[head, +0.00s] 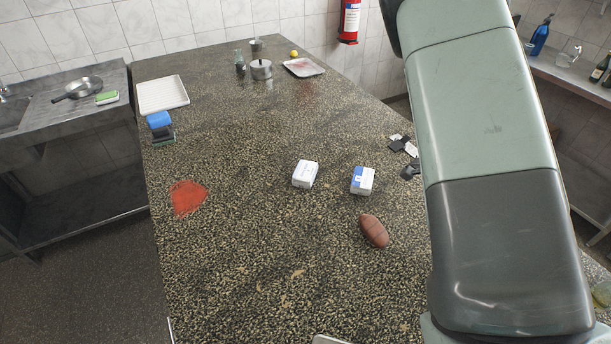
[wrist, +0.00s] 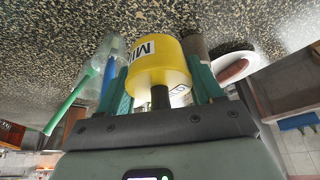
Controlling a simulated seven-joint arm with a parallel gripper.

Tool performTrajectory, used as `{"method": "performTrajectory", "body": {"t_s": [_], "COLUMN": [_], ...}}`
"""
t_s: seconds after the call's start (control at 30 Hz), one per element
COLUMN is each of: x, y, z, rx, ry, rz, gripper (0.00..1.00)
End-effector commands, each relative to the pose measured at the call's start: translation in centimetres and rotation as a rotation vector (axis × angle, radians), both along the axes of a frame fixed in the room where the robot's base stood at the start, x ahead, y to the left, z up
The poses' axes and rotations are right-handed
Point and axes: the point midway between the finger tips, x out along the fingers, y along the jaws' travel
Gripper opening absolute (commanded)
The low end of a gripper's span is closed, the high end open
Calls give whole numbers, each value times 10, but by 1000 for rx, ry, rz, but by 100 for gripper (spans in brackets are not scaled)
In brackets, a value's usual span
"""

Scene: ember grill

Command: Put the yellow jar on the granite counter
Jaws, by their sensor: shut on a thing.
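The yellow jar (wrist: 160,62), with a white label with dark letters, is between the two green fingers of my gripper (wrist: 162,82) in the wrist view. My gripper is shut on it. The granite counter (head: 260,225) is the large dark speckled top filling the middle of the head view. A speckled surface also shows in the wrist view (wrist: 60,45), beyond the jar; I cannot tell whether the jar touches it. In the head view my arm covers the right side, and my gripper and the jar are out of sight.
On the counter lie two white boxes (head: 305,174) (head: 362,180), a brown oval thing (head: 374,230), a red patch (head: 188,198), a blue-topped thing (head: 158,120) and a white tray (head: 163,94). A metal pot (head: 261,69) stands far back. The counter's front middle is mostly clear.

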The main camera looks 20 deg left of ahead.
Motion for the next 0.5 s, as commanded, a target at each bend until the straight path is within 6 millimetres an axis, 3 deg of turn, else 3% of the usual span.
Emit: {"method": "performTrajectory", "body": {"t_s": [0.17,0.27,0.37,0.5], "x": [3,8,16,27], "y": [6,20,42,88], "z": [0,0,-1,-1], "rx": [1,3,7,13], "ry": [0,0,2,5], "rz": [21,71,153,312], "gripper": [0,0,0,0]}}
